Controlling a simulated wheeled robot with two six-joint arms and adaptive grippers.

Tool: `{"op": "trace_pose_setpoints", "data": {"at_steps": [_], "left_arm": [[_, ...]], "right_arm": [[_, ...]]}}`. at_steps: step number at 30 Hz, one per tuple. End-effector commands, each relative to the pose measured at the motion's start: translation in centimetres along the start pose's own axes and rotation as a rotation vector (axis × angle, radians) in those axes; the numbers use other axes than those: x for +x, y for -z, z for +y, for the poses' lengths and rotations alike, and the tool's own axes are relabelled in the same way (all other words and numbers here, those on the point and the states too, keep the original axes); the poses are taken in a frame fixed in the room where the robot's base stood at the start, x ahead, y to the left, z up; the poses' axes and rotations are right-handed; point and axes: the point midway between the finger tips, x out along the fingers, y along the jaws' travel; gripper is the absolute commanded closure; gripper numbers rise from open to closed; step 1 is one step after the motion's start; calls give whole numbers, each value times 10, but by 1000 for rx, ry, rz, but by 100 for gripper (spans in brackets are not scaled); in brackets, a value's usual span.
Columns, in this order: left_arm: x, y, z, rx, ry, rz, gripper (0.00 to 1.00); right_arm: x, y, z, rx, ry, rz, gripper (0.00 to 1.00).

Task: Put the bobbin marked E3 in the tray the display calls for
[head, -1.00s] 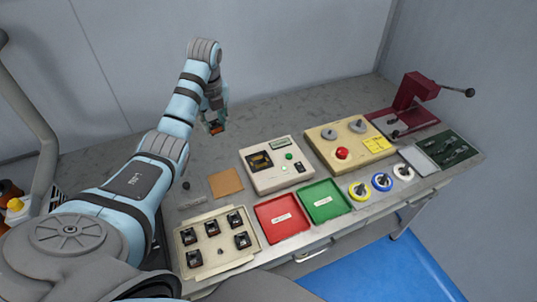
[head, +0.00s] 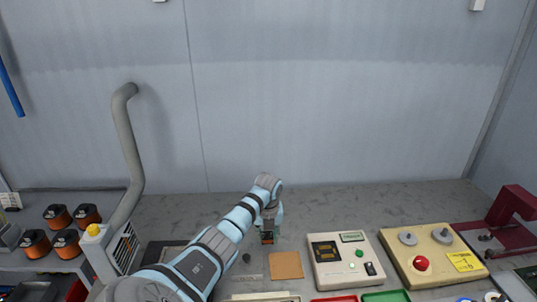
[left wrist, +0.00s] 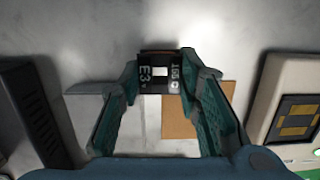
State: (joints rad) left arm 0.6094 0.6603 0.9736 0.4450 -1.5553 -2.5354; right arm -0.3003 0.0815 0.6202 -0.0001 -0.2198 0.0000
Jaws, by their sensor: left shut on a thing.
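My left gripper (head: 267,226) is shut on a dark bobbin with an orange-brown winding (head: 267,237) and holds it over the grey bench. In the left wrist view the bobbin (left wrist: 160,74) sits between the two fingertips, and its top reads E3 on one side. The red tray (head: 335,299) and green tray (head: 387,296) show only as edges at the bottom of the head view. My right gripper is out of view.
A tan square pad (head: 286,265) lies right of the gripper. The cream instrument (head: 337,275) and a yellowish box with a red button (head: 421,263) stand further right. A grey bent pipe (head: 128,150) and several copper coils (head: 58,217) are at left. The bench behind is clear.

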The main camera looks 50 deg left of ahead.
Motion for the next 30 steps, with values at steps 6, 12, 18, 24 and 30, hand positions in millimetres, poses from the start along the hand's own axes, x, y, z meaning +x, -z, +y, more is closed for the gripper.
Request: {"op": "trace_pose_setpoints", "data": {"at_steps": [6, 12, 18, 24, 30], "left_arm": [[28, 5, 0, 1, 0, 1, 100], [27, 4, -1, 1, 0, 1, 100], [28, 5, -1, 1, 0, 1, 49], [28, 5, -1, 1, 0, 1, 49], [18, 3, -1, 1, 1, -1, 49]], "right_arm": [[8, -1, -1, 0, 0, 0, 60], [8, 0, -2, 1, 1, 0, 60], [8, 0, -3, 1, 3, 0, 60], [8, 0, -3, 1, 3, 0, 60], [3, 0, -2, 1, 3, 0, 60]]}}
